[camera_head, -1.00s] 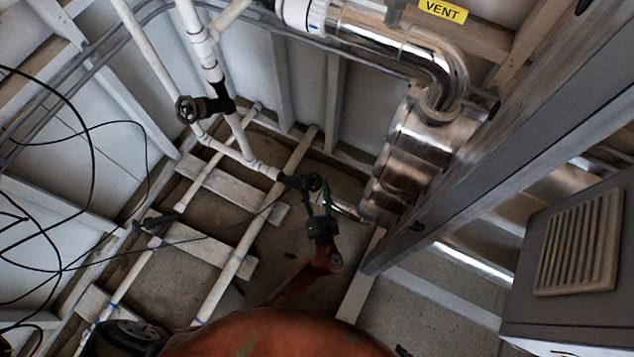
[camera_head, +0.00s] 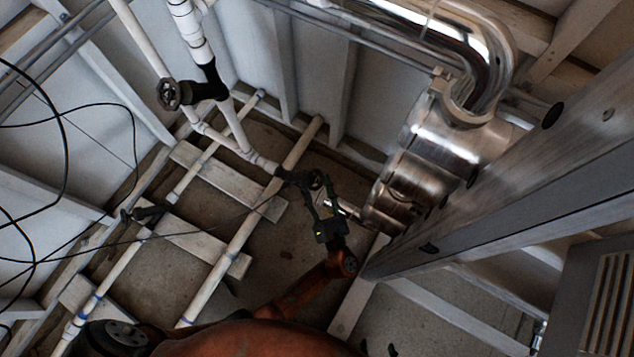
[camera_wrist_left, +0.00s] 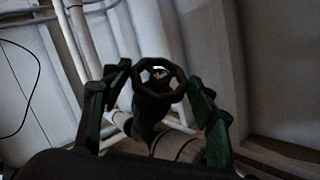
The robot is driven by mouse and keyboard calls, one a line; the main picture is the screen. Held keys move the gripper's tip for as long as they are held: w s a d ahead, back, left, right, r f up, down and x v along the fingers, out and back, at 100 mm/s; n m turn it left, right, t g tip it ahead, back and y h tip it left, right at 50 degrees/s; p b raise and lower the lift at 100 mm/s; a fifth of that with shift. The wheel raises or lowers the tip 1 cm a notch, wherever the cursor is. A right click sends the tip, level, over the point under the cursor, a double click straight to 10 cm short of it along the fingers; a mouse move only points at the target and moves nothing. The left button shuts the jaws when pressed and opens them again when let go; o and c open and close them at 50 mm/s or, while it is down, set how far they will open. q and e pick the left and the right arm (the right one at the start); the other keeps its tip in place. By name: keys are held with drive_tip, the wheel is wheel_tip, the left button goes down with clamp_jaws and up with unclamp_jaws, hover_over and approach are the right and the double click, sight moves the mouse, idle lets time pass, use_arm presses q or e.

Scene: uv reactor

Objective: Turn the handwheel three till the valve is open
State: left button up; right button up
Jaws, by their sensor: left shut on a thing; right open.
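A dark handwheel (camera_head: 316,179) sits on a black valve at the end of a white pipe, low in the middle of the head view. My left gripper (camera_head: 319,190) has its two fingers on either side of this wheel. In the left wrist view the wheel (camera_wrist_left: 159,81) is an open ring between the green-backed fingers, which are shut on its rim. I can read no number on it, and how far the valve is open does not show. Of my right gripper (camera_head: 378,348) only small dark tips show at the bottom edge, apart from everything.
Another dark handwheel (camera_head: 169,95) stands on the upright pipe at upper left. A black valve (camera_head: 150,212) sits on the pipe at left. A shiny metal vessel (camera_head: 425,165) and a long grey beam (camera_head: 500,190) flank the right side. Black cables (camera_head: 65,125) hang at left.

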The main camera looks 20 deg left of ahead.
use_arm(q)
drive_tip(key=shift+w+r, duration=0.1)
drive_tip(key=shift+r, duration=0.15)
drive_tip(key=o, duration=0.8)
drive_tip(key=shift+f, duration=0.1)
